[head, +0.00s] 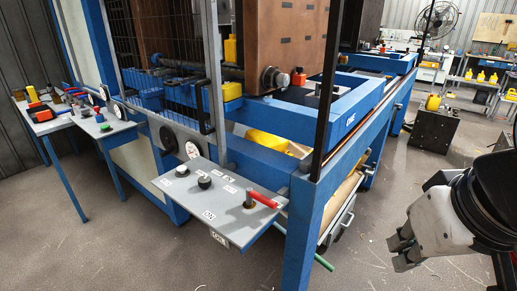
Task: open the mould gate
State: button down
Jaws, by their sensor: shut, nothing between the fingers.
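The mould gate (158,40) appears to be the dark wire-mesh panel with a grey upright frame on the blue machine, at upper left in the head view. Its mesh stands in front of the left part of the brown mould block (285,45). My gripper (398,252) is at the lower right, shut and empty, well apart from the gate and panel.
A blue machine post (303,235) and a black upright stand between my gripper and the gate. A blue-legged table (75,125) with tools is at left. A dark box (433,130) stands on the floor behind. The floor (375,215) between machine and gripper is mostly clear.

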aim_at(204, 134)
jog(key=i+j+u, duration=0.5)
jog(key=i, duration=0.25)
